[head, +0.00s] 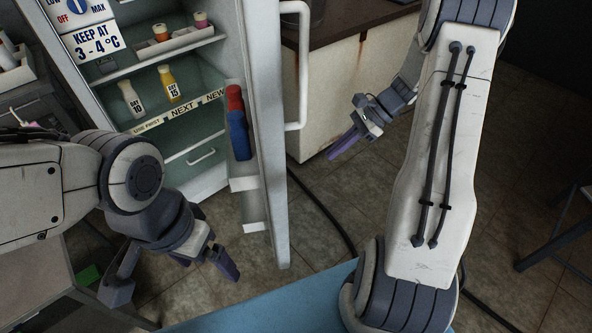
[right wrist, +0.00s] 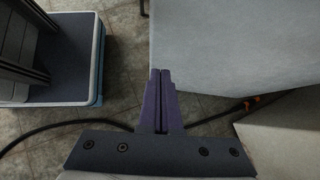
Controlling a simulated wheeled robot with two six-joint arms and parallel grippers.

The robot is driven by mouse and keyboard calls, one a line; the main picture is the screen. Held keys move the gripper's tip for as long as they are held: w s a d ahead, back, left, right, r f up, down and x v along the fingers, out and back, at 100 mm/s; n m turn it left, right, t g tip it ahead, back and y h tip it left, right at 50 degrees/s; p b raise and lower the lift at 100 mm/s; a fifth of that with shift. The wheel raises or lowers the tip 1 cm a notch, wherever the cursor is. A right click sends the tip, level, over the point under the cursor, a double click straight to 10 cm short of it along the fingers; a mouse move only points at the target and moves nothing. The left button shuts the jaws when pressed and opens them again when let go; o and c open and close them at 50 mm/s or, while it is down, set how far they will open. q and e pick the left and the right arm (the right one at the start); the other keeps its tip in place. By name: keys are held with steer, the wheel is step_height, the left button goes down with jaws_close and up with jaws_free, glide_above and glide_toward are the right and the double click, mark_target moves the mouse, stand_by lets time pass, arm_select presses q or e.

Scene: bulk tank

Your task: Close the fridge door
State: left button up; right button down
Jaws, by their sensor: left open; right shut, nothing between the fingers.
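The fridge (head: 150,60) is on the left of the head view, its shelves showing. Its white door (head: 268,150) stands wide open, nearly edge-on, with a long handle (head: 302,65) on its outer, right side. My right gripper (head: 335,150) is shut and empty, to the right of the door and below the handle, pointing down-left. In the right wrist view its fingers (right wrist: 158,92) are together beside a large pale panel (right wrist: 235,45), apparently the door's outer face; contact is unclear. My left gripper (head: 225,264) is open and empty, on the door's inner side near its lower end.
A red and blue bottle (head: 238,122) stands in the door rack. A rusty counter (head: 335,85) is right of the door. A dark cable (head: 325,212) crosses the tiled floor (head: 390,165). Small bottles (head: 168,84) stand on the fridge shelves.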

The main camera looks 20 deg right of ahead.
steer(key=a+r+b+x, duration=0.1)
steer(key=x, duration=0.5)
steer(key=w+b+x, duration=0.1)
steer(key=b+x, duration=0.1)
steer(key=x, duration=0.4)
steer(key=shift+a+r+m, duration=0.25)
steer(key=shift+a+m, duration=0.05)
steer(key=shift+a, duration=0.15)
